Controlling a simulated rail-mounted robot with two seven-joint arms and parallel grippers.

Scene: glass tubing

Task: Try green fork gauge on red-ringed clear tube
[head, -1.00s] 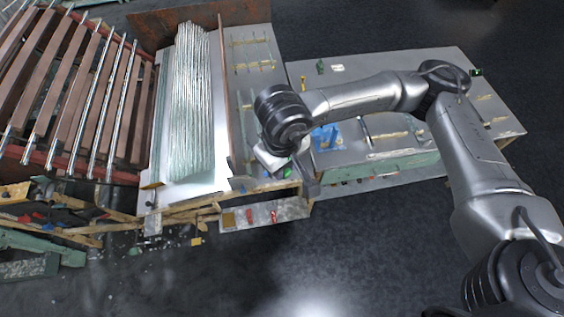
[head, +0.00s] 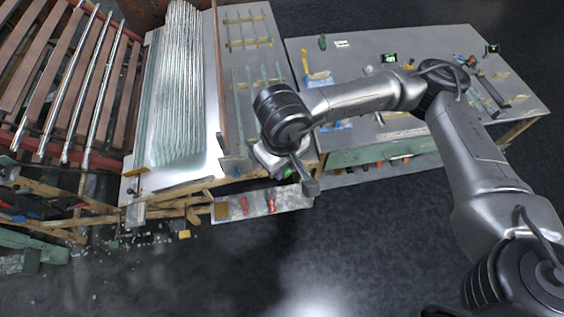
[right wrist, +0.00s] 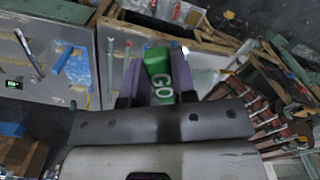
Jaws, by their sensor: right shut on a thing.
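The green fork gauge (right wrist: 158,72), with white "GO" lettering, sits between the fingers of my right gripper (right wrist: 156,84) in the right wrist view. My right gripper (head: 282,165) is shut on it, above the front edge of the benches in the head view. A bit of green shows below the wrist there; the fork's prongs are hidden. Thin clear tubes (head: 250,85) lie on wooden supports on the grey bench, left of and behind the gripper. I cannot make out which tube has a red ring. My left gripper is in neither view.
A stack of long glass tubes (head: 180,90) lies left of an upright brown divider (head: 221,85). A slatted rack (head: 60,75) stands at far left. The right bench (head: 440,62) holds tools and small displays. A low shelf (head: 285,201) carries red items. Dark floor in front is open.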

